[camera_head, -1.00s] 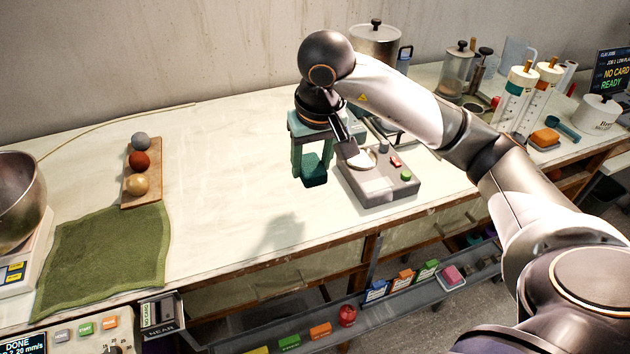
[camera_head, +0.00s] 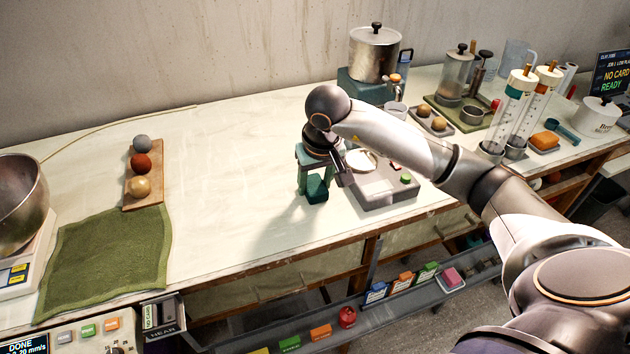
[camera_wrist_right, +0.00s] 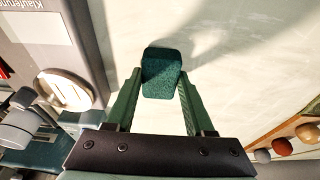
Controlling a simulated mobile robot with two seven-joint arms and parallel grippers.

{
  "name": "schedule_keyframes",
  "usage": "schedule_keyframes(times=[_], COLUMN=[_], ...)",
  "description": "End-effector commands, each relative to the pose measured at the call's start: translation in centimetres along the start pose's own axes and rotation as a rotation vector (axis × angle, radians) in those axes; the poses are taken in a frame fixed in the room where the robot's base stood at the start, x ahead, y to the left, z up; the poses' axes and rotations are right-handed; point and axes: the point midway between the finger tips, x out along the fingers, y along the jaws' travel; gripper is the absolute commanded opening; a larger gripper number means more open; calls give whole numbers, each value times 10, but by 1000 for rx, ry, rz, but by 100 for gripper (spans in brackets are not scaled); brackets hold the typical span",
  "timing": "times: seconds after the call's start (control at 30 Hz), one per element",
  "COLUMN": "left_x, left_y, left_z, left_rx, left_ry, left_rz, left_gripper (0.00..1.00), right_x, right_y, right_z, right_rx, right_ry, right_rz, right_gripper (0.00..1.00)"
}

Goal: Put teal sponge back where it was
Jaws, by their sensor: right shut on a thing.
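The teal sponge (camera_head: 316,189) is a small dark teal block. It also shows in the right wrist view (camera_wrist_right: 161,73), between the fingertips. My right gripper (camera_head: 314,181) points down and is shut on the sponge, just left of the grey device on the table; in the wrist view its green fingers (camera_wrist_right: 160,92) meet the sponge's sides. I cannot tell whether the sponge touches the table. My left gripper is not in view.
The grey device (camera_head: 380,193) with a round white plate stands right beside the gripper. A green cloth (camera_head: 105,262) and a board with three balls (camera_head: 130,200) lie at left. Bare table lies between. A pot (camera_head: 374,55) and cylinders (camera_head: 510,110) stand behind.

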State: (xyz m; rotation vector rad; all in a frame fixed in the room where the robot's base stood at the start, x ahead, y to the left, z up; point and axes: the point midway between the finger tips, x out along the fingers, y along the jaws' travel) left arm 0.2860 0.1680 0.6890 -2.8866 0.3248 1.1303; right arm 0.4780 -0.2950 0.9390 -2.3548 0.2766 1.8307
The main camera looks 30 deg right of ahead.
Motion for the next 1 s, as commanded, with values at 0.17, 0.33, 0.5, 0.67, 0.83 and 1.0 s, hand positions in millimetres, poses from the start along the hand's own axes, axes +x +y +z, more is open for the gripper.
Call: schedule_keyframes(times=[0.17, 0.33, 0.5, 0.67, 0.83, 1.0], left_x=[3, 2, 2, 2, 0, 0], left_y=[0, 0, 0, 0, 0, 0], left_z=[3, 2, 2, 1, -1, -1], left_rx=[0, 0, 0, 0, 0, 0], left_ry=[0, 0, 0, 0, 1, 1], left_rz=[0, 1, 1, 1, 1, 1], left_gripper=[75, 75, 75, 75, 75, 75], right_x=[3, 3, 3, 2, -13, -49], right_y=[0, 0, 0, 0, 0, 0], right_z=[1, 1, 1, 1, -1, -2], right_rx=[0, 0, 0, 0, -1, -1], right_ry=[0, -1, -1, -1, 4, 7], right_rz=[0, 0, 0, 0, -1, -1], right_gripper=[57, 76, 83, 83, 83, 83])
